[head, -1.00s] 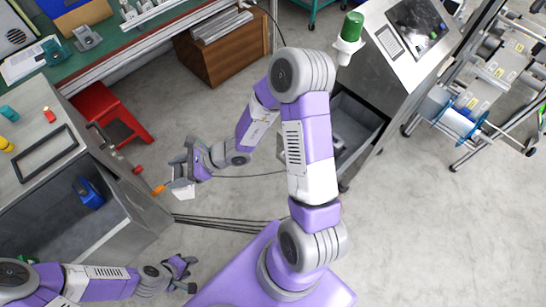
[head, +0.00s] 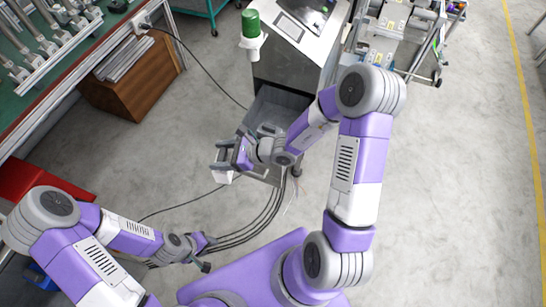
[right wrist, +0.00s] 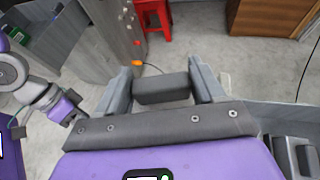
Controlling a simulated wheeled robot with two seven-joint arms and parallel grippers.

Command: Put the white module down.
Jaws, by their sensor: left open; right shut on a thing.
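The white module (head: 223,177) is held in my right gripper (head: 222,160), up in the air left of the grey open bin of the metal machine. The fingers hide part of it. In the right wrist view, the side of the module facing the camera looks dark grey (right wrist: 162,88) and sits between the two fingers of the right gripper (right wrist: 161,76). My left gripper (head: 208,254) is open and empty, low over the floor near my base.
The grey bin (head: 285,103) stands at the machine's front with a grey object (head: 268,130) inside. Black cables (head: 262,215) run along the floor. A red stool (head: 35,180) and wooden box (head: 135,80) are left.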

